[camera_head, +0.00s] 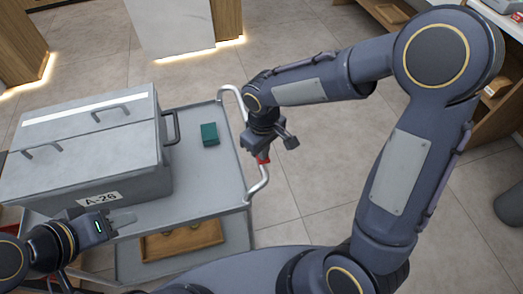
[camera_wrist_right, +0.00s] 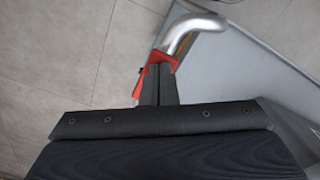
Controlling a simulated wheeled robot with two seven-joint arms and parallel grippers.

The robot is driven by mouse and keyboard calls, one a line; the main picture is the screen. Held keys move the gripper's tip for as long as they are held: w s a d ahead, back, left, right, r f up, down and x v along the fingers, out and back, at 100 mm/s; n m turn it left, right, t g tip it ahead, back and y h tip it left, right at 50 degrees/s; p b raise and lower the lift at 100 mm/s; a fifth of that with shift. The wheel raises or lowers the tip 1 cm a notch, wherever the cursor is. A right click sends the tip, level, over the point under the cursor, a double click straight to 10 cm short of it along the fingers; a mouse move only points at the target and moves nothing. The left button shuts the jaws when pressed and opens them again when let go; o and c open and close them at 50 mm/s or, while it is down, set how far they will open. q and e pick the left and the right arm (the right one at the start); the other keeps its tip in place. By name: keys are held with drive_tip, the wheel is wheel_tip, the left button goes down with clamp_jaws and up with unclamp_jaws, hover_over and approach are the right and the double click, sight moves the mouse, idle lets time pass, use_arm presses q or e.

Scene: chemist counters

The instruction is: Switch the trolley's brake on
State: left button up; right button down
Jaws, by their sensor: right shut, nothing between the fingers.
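The grey trolley (camera_head: 222,180) stands at the left of the head view. Its tubular handle (camera_head: 231,92) is on its right side; the metal tube also shows in the right wrist view (camera_wrist_right: 190,30). A red brake part (camera_head: 262,158) sits on the handle; in the right wrist view a red collar and lever (camera_wrist_right: 141,86) show around the fingertips. My right gripper (camera_wrist_right: 160,72) is shut and empty, its tips at the red part, partly covering it. Whether they touch it is unclear. My left gripper (camera_head: 124,219) is by the trolley's near edge; its jaw opening is unclear.
A large grey case (camera_head: 85,155) labelled A-26 and a small green box (camera_head: 209,134) stand on the trolley's top. A brown tray (camera_head: 182,241) is on its lower shelf. Wooden counters stand at the back and right. The tiled floor (camera_head: 315,160) right of the handle is clear.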

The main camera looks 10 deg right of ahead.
drive_tip(key=shift+f, duration=0.3)
drive_tip(key=shift+r, duration=0.15)
wheel_tip(320, 180, up, 7)
drive_tip(key=p, duration=0.5)
idle(0.3)
idle(0.3)
drive_tip(key=s+d+r+m+t+y, duration=0.2)
drive_tip(key=s+d+r+m, duration=0.2)
drive_tip(key=s, duration=0.4)
drive_tip(key=s+d+r+m+t+y, duration=0.1)
drive_tip(key=s+d+r+m+t, duration=0.2)
drive_tip(key=s, duration=0.5)
drive_tip(key=shift+d+r+m+t+y, duration=0.35)
drive_tip(key=shift+d+r+m, duration=0.25)
drive_tip(key=shift+d+r, duration=0.6)
drive_tip(key=shift+s+a+r, duration=0.1)
